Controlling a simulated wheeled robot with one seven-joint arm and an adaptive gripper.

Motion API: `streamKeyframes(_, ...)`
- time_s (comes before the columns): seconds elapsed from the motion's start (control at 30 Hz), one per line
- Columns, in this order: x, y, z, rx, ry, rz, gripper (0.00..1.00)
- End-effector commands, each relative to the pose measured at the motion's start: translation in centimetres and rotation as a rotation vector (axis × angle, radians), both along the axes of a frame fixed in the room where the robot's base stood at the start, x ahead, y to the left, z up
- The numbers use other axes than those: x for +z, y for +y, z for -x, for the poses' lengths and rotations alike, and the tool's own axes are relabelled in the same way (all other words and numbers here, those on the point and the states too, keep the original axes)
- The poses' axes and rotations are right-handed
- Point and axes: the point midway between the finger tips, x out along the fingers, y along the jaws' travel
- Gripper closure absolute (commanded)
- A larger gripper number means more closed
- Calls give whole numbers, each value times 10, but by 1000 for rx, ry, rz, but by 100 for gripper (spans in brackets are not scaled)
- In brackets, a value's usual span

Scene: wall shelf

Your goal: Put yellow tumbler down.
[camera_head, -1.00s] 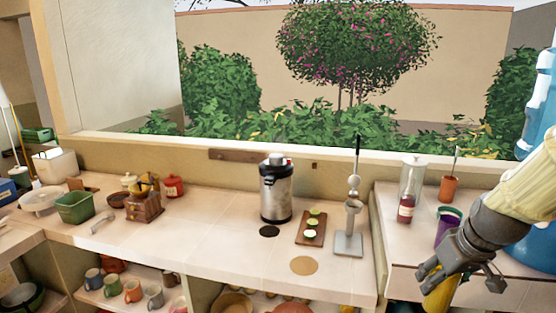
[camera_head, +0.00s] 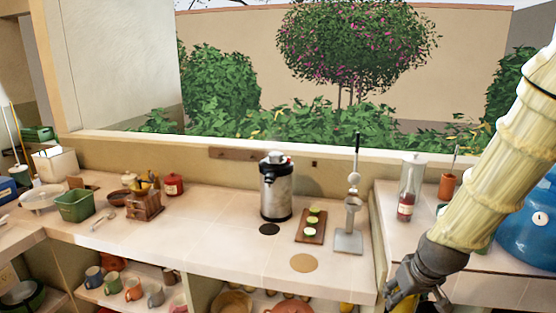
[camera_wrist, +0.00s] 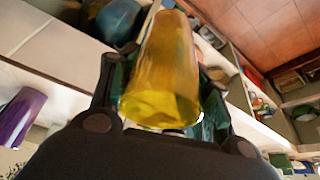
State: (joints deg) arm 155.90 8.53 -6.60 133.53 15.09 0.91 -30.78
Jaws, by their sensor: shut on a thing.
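The yellow tumbler (camera_wrist: 162,75) is a translucent yellow cup that fills the middle of the wrist view. My gripper (camera_wrist: 165,100) is shut on it, with a finger on each side. In the head view my gripper (camera_head: 418,300) is at the bottom right, in front of the counter's front edge. Only a small yellow part of the tumbler (camera_head: 402,303) shows there, and the rest is hidden by the gripper or cut off by the frame. I cannot tell from the head view how the tumbler is tilted.
The counter (camera_head: 200,245) holds a steel dispenser (camera_head: 276,188), a black disc (camera_head: 269,230), a tan disc (camera_head: 304,263), a board with green slices (camera_head: 311,226) and a metal press (camera_head: 349,238). Free room lies left of the tan disc. Mugs (camera_head: 133,289) stand on the shelf below.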

Motion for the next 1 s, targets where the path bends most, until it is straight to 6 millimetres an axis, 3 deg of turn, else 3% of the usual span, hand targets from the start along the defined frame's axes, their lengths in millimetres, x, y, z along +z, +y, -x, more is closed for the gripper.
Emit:
streamKeyframes(0.5, -108, 57, -11, -30, 2, -3, 83)
streamKeyframes(0.8, -169, 92, -2, -57, 6, -12, 83)
streamKeyframes(1.0, -199, 110, 6, -73, 7, -18, 83)
